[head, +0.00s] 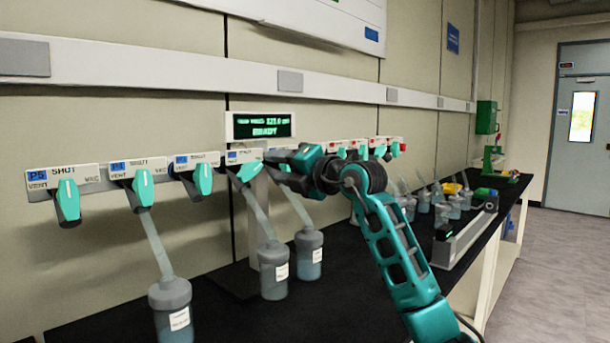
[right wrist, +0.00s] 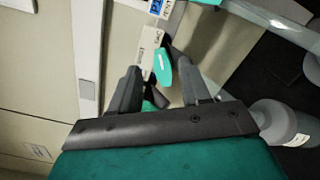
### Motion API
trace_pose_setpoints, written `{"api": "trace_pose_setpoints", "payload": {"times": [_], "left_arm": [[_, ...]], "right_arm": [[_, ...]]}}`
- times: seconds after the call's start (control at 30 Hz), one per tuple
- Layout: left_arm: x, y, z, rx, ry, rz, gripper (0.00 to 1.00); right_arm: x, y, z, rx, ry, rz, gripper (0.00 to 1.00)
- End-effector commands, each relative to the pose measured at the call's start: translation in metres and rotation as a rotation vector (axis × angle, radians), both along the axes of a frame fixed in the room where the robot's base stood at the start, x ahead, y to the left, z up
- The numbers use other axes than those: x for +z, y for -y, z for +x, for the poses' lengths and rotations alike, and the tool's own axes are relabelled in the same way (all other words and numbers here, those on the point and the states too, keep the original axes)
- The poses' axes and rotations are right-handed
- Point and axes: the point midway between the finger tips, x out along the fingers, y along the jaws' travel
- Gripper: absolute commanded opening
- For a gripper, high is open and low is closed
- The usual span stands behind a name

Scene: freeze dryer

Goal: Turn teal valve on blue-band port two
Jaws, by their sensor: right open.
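A row of white port plates with blue tags runs along the wall in the head view. P5 (head: 62,180), P4 (head: 137,169) and P3 (head: 194,161) each carry a teal valve. The fourth plate (head: 244,157) has its teal valve (head: 245,172) just left of my right gripper (head: 277,165); its number is too small to read. In the right wrist view my right gripper (right wrist: 158,80) is open and empty. A teal valve (right wrist: 162,68) shows beyond and between its fingers, apart from them as far as I can tell. The plate behind my gripper is partly hidden. My left gripper is not in view.
Bottles hang below the ports on clear tubes, including a left one (head: 171,310) and two nearer my arm (head: 273,270), (head: 309,254). A green display (head: 260,124) stands above the row. Red-tagged ports (head: 384,145) continue to the right. The black bench (head: 110,325) is clear at front left.

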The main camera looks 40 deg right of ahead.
Motion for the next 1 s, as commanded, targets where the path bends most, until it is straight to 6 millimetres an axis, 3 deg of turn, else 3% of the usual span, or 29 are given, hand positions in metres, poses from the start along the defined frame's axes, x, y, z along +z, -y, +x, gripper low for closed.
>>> {"api": "trace_pose_setpoints", "payload": {"times": [0.2, 0.4, 1.0], "left_arm": [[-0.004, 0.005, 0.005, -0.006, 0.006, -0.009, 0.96], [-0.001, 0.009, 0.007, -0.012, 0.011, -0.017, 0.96], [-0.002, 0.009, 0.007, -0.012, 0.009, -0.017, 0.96]], "right_arm": [[-0.003, 0.003, -0.047, 0.000, 0.000, -0.002, 0.47], [-0.001, 0.006, -0.072, 0.000, 0.000, 0.002, 0.47], [0.000, 0.006, -0.078, 0.001, 0.000, 0.002, 0.47]]}}
